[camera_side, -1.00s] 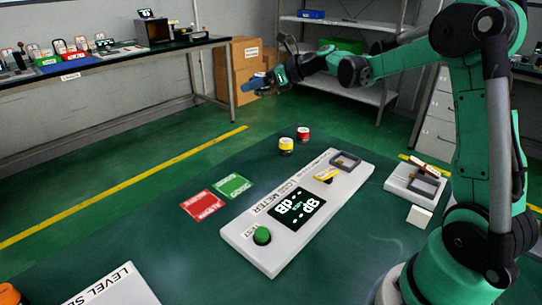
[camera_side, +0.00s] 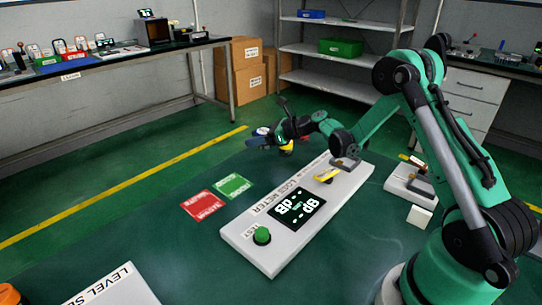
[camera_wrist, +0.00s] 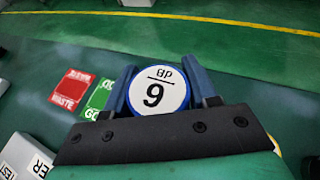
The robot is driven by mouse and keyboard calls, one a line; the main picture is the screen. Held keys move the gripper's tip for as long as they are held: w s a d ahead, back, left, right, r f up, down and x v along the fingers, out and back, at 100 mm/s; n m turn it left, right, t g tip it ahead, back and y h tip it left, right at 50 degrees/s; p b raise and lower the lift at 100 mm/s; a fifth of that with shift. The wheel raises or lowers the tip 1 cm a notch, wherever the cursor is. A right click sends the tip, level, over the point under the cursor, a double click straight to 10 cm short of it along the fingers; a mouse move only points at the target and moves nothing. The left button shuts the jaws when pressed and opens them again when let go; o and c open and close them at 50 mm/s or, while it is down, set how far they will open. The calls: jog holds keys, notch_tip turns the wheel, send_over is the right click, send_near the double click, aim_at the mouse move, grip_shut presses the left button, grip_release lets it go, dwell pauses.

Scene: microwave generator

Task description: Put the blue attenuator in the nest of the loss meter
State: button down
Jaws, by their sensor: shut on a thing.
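In the side view the attenuator (camera_side: 262,131) is a small pale top at the fingers, held above the table. The loss meter (camera_side: 340,191) is a long white panel with a dark display and green button. A grey frame (camera_side: 346,163) at its far end looks like the nest, partly hidden by my arm. My gripper is left of this frame.
A yellow-tipped piece (camera_side: 327,175) lies on the meter beside the frame. A yellow attenuator (camera_side: 287,148) stands behind my wrist. Red (camera_side: 202,205) and green (camera_side: 233,186) cards lie left of the meter. A white fixture (camera_side: 405,185) stands right.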

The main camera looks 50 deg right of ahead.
aim_at(259, 165)
jog(key=shift+f, duration=2.9)
jog(key=shift+f, duration=0.15)
jog(key=shift+c, duration=1.3)
grip_release()
jog(key=shift+f, duration=0.1)
jog(key=shift+o, duration=0.5)
jog(key=shift+v, duration=2.8)
